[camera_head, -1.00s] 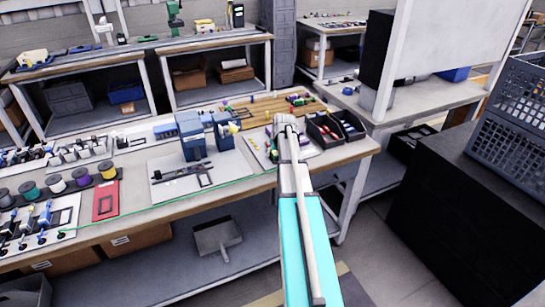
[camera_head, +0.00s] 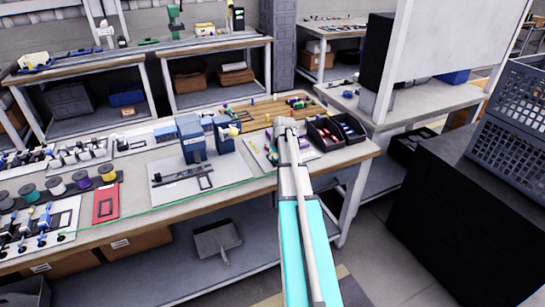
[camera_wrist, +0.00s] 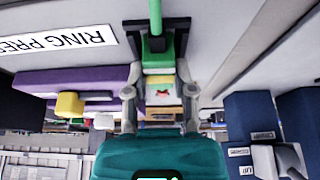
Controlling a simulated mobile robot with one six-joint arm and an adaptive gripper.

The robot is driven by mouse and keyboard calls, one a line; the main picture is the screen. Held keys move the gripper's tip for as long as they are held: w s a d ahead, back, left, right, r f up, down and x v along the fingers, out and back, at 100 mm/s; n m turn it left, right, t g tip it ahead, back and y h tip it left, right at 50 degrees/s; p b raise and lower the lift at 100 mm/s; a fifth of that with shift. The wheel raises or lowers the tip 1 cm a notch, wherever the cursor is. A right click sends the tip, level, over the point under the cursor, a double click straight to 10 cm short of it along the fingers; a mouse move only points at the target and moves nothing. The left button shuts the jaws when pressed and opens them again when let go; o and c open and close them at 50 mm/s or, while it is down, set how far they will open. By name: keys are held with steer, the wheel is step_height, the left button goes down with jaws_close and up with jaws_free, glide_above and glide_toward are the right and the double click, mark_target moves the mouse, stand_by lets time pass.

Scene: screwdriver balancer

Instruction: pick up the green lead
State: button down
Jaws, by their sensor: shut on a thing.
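The green lead (camera_head: 160,205) runs as a thin line along the front of the workbench, from the left-hand board to behind my arm. In the wrist view, the green lead (camera_wrist: 155,12) passes between my fingertips, with a wider green part below it. My gripper (camera_wrist: 155,36) is shut on it. In the head view my own arm hides the gripper and the held end of the lead.
Black bins (camera_head: 338,130) stand right of my arm, on the workbench (camera_head: 240,182). Blue devices (camera_head: 192,138) stand to the left, behind a white mat. Wire spools (camera_head: 55,185) and a red plate (camera_head: 105,203) lie further left. A dark cabinet (camera_head: 440,210) stands at right.

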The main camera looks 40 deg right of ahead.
stand_by(0.4)
step_height(320, 180, up, 3)
steer(key=p, duration=0.2)
steer(key=shift+f+p, duration=0.15)
steer(key=shift+p, duration=0.2)
steer(key=s+a+r+p, duration=0.5)
steer(key=s+r+p, duration=0.5)
steer(key=s, duration=0.3)
steer(key=shift+r, duration=0.15)
steer(key=shift+s, duration=0.1)
stand_by(0.7)
